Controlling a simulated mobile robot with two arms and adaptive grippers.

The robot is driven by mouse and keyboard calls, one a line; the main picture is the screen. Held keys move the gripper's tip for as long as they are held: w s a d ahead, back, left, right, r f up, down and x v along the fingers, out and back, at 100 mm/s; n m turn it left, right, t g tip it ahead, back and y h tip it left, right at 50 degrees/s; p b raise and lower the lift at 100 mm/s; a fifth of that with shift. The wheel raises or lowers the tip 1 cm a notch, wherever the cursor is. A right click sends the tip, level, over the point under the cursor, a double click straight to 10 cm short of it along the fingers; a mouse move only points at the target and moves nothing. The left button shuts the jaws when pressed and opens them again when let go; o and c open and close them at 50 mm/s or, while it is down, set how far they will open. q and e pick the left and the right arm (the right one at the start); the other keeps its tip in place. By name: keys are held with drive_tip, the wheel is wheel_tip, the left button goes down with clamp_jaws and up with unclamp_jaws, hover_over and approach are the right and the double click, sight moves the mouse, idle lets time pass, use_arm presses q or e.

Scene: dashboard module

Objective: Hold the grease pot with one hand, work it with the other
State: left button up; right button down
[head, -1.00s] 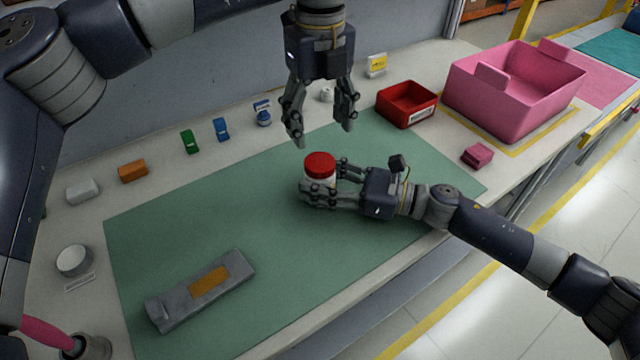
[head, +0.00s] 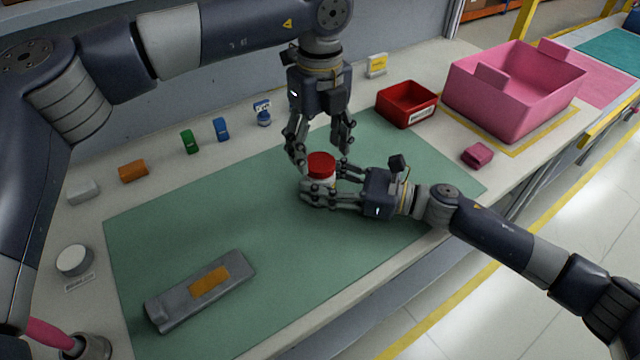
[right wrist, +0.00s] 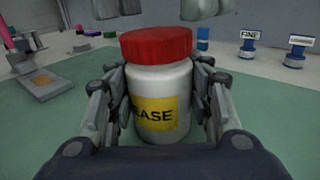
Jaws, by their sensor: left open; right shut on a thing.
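The grease pot is a white jar with a yellow label and a red lid (head: 321,164). In the right wrist view the jar body (right wrist: 160,100) stands upright between the fingers, with the lid on. My right gripper (head: 322,190) is shut on the jar body from the right side, low over the green mat. My left gripper (head: 322,152) points down, open, with its fingers at about lid height on either side of the lid. I cannot tell whether they touch it. In the right wrist view its fingertips (right wrist: 218,12) show just above and behind the lid.
A green mat (head: 200,225) covers the bench's middle. A grey device with an orange panel (head: 208,281) lies front left. A red bin (head: 407,103) and a pink crate (head: 515,95) stand at the back right. Small blocks, including a green one (head: 188,141), line the back.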

sight(320, 181)
use_arm(q)
drive_tip(key=shift+f, duration=1.2)
drive_tip(key=c, duration=1.1)
drive_tip(key=shift+c, duration=0.2)
